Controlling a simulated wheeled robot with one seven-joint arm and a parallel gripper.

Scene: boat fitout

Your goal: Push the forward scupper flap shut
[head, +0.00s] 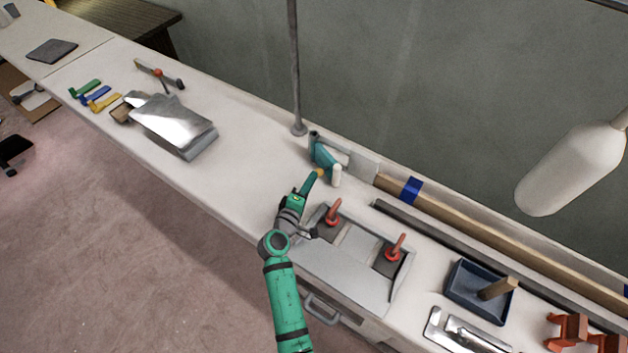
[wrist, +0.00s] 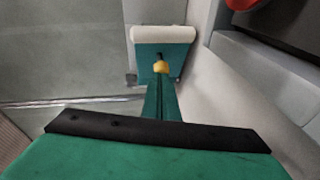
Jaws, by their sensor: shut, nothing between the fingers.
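My gripper (head: 336,177) is shut and empty, low over the bench near its back edge.
Right of my gripper, a pale recessed unit (head: 358,243) holds two red handles (head: 333,212) (head: 396,248) on dark plates. A thin post (head: 295,70) rises behind. A hanging white fender (head: 575,168) and a dark tray (head: 480,290) are at right.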

